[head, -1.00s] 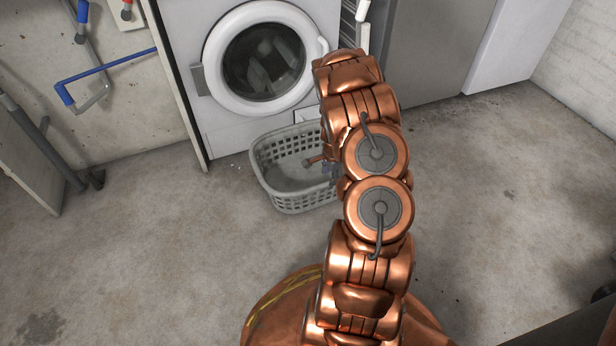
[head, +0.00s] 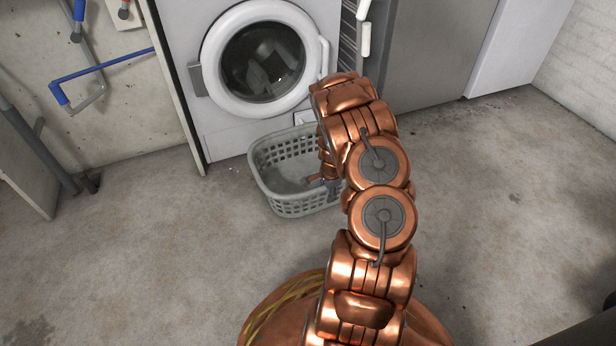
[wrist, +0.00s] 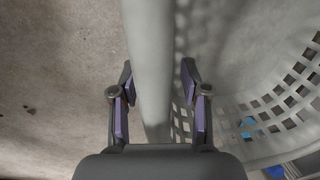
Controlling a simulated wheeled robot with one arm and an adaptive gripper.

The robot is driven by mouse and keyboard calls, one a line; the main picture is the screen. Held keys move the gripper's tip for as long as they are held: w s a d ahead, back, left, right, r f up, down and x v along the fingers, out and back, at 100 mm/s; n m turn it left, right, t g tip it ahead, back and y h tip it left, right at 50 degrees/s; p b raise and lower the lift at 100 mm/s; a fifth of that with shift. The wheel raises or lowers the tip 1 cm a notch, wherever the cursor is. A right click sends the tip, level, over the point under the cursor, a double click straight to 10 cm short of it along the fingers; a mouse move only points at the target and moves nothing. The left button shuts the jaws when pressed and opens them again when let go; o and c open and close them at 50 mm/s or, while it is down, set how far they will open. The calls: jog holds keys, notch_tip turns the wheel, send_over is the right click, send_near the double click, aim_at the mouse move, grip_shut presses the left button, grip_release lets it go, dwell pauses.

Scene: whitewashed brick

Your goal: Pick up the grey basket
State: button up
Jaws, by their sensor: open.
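The grey basket (head: 270,157) is an empty plastic laundry basket with slotted walls, upright on the floor in front of the washing machine. My arm hides its right side in the head view. In the wrist view its rim (wrist: 152,50) runs up the middle, with the bare floor to the left and the basket's inside to the right. My gripper (wrist: 157,80) is open, with one finger on each side of the rim. Neither finger clearly touches the rim. In the head view my gripper is mostly hidden behind my arm.
The washing machine (head: 225,130) stands just behind the basket, its round door shut. A grey cabinet (head: 430,60) stands to the right of it. Blue-ended pipes (head: 105,63) run along the left wall. The concrete floor (head: 150,240) is clear to the left and right.

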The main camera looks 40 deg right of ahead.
jog(key=shift+c, duration=0.2)
grip_shut()
dwell(0.5)
